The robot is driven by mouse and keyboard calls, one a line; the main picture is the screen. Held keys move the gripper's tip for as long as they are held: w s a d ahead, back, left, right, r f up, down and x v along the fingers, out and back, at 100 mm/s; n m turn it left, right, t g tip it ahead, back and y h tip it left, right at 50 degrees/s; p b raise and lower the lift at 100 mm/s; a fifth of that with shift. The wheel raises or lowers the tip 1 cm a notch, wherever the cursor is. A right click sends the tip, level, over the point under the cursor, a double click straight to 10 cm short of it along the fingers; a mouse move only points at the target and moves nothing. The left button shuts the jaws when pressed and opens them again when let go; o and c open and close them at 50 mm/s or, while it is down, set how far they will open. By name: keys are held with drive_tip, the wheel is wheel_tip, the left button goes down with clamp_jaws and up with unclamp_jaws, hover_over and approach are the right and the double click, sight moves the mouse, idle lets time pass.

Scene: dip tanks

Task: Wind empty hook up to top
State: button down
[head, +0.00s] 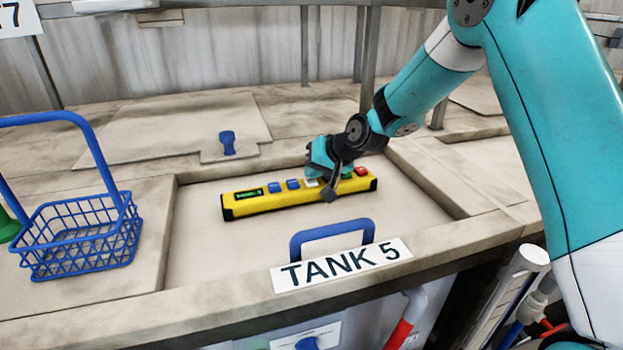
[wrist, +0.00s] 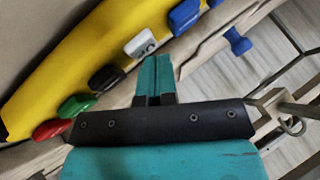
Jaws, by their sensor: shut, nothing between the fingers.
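A yellow control pendant (head: 258,203) lies on the closed lid of the tank labelled TANK 5. It has a small green display, two blue buttons (head: 292,184), a white button, and black, green and red (head: 360,171) ones towards the right. My gripper (head: 328,190) is over the pendant's right half and hides part of its buttons. In the wrist view my shut, empty fingertips (wrist: 154,62) are close to the white button (wrist: 140,43) and the black button (wrist: 106,79). I cannot tell whether they touch. A grey curved hook (wrist: 292,126) shows at the right of the wrist view.
A blue wire basket (head: 80,235) with a tall handle stands on the left. A blue lid handle (head: 332,232) rises in front of the pendant, above the TANK 5 sign (head: 341,264). A blue knob (head: 227,142) stands behind. Metal posts rise at the back.

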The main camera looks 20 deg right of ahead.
drive_tip(key=shift+r+p, duration=0.45)
drive_tip(key=shift+r, duration=0.45)
drive_tip(key=shift+r+p, duration=1.7)
drive_tip(key=shift+r, duration=0.8)
